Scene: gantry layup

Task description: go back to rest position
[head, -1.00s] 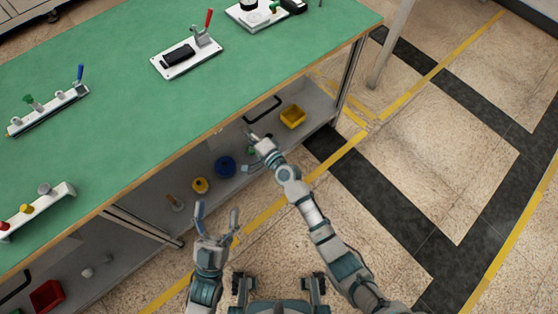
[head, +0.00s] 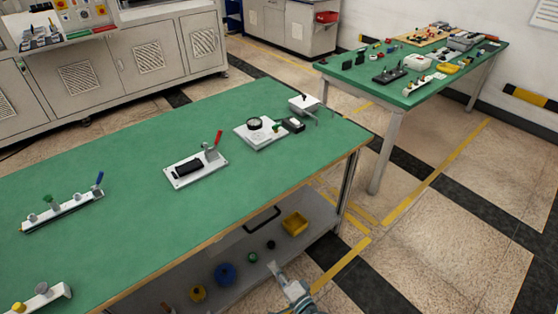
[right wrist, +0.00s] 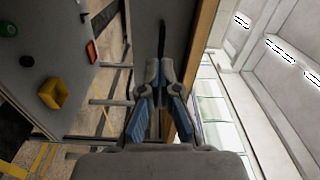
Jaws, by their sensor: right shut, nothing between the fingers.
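My right gripper (head: 274,268) is at the bottom of the head view, in front of the lower shelf of the green-topped bench (head: 120,240). In the right wrist view, its fingers (right wrist: 160,68) are together with nothing between them. A dark bar-like handle (right wrist: 162,35) shows just beyond the fingertips in that view; I cannot tell whether they touch it. My left gripper is out of view.
The shelf holds a yellow bin (head: 294,223), a blue round part (head: 225,273) and a yellow one (head: 197,292). Fixtures, including one with a red lever (head: 217,138), stand on the bench. A second green table (head: 340,74) is at the back right. Floor between is clear.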

